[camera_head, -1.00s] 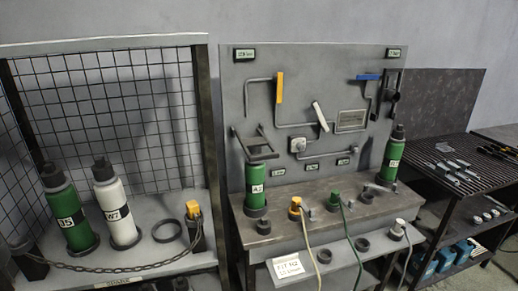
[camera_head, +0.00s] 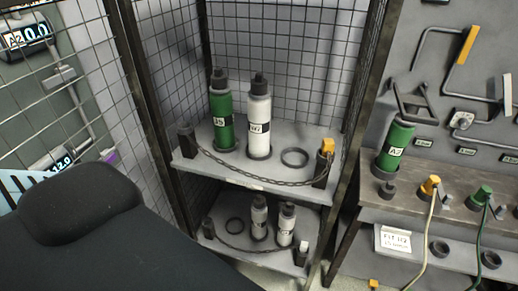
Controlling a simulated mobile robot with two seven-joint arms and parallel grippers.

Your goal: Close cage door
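The cage (camera_head: 330,180) stands in the middle of the head view, with dark posts and grey wire mesh at its back and side. Its front is open, and I see straight in to its two shelves. A wire mesh panel (camera_head: 105,70) with a dark upright edge is on the left; I cannot tell whether it is the swung-open door or a fixed side. On the upper shelf stand a green cylinder (camera_head: 222,115) and a white cylinder (camera_head: 259,120), behind a sagging chain (camera_head: 240,178). Neither of my grippers is in view.
A large black rounded shape (camera_head: 75,215) fills the lower left; I cannot tell what it is. Small cylinders (camera_head: 286,222) stand on the lower shelf. A panel bench (camera_head: 385,212) with a green cylinder (camera_head: 395,148) and hoses is on the right. Gauges (camera_head: 28,38) show behind the mesh.

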